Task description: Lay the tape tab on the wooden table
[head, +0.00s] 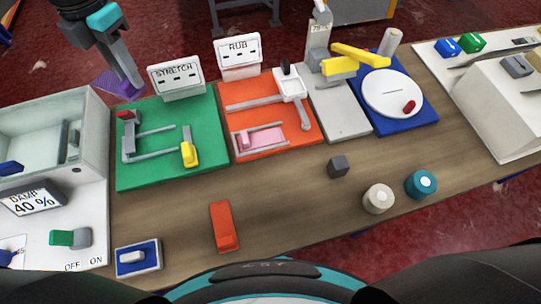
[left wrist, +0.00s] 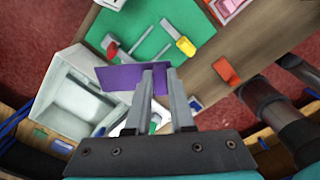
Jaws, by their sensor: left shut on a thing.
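My left gripper (head: 128,84) is at the upper left of the head view, raised beyond the grey box and the green board. It is shut on a flat purple piece, which I take to be the tape tab (head: 113,84). In the left wrist view the tab (left wrist: 116,77) is at the fingertips (left wrist: 160,72) and sticks out mostly to the left; the fingers hide part of it. It is held in the air, apart from the wooden table (head: 285,205), which also shows in the left wrist view (left wrist: 250,40). My right gripper is not in view.
The green STRETCH board (head: 205,120) and orange RUB board (head: 303,110) stand along the table's far side. A red block (head: 224,226), a dark cube (head: 338,167) and two spools (head: 379,198) (head: 421,185) sit nearer. Bare wood lies between them.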

